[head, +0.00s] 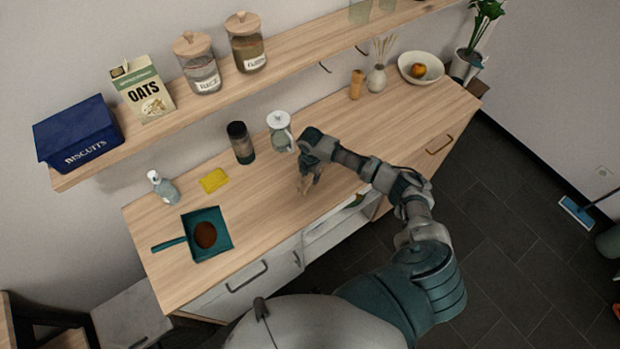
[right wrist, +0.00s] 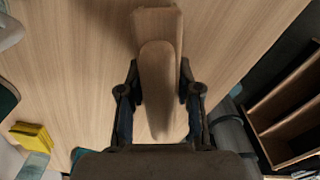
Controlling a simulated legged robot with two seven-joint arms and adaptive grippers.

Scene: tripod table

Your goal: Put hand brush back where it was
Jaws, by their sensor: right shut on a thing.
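My right gripper (head: 311,172) is low over the middle of the wooden counter. In the right wrist view, my right gripper (right wrist: 158,105) is shut on the hand brush (right wrist: 157,75), a light wooden thing with a rounded handle between the fingers and a broader part beyond. In the head view the brush is mostly hidden by the gripper and blends with the counter. I cannot tell whether it touches the counter. A teal dustpan (head: 221,244) with a brown round heap (head: 205,234) lies at the counter's left front. My left gripper is not in view.
A yellow sponge (head: 213,180), a soap bottle (head: 162,187), a dark tumbler (head: 240,142) and a glass jug (head: 281,134) stand left of or behind my right gripper. A shelf (head: 290,52) overhangs the back.

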